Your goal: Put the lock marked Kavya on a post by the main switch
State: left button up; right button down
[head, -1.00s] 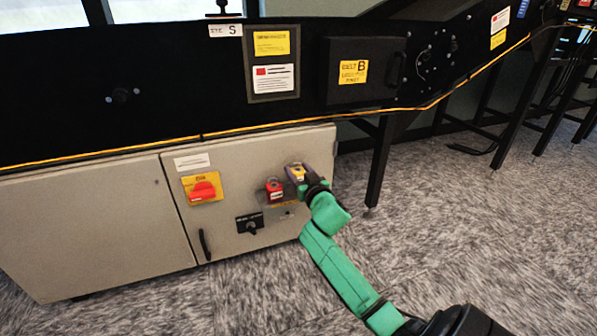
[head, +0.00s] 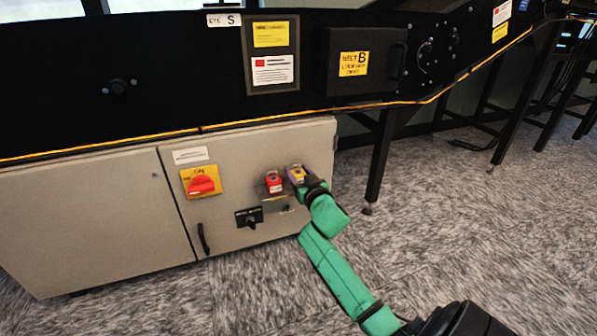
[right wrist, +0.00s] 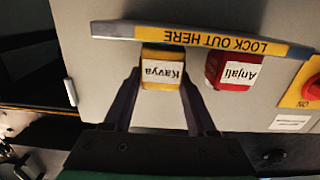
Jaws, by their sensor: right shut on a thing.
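The yellow lock marked Kavya (right wrist: 161,74) is between the fingers of my right gripper (right wrist: 158,88), which is shut on it. It also shows in the head view (head: 297,174), at the upper right of the cabinet door. In the right wrist view its top edge adjoins the LOCK OUT HERE bar (right wrist: 205,39); I cannot tell whether its shackle is around a post. The red lock marked Anjali (right wrist: 232,73) is beside it at the same bar. The main switch (head: 202,185), a red handle on a yellow plate, is to the left. My left gripper is not in view.
A black selector switch (head: 250,218) and a door handle (head: 203,238) sit lower on the grey cabinet (head: 90,230). The black conveyor side (head: 180,70) with a yellow cable runs above. A black support leg (head: 380,160) stands to the right. Carpet in front is open.

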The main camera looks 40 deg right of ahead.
jog(key=shift+f, duration=0.1)
jog(key=shift+f, duration=0.3)
dwell(0.8)
jog(key=shift+c, duration=0.6)
grip_release()
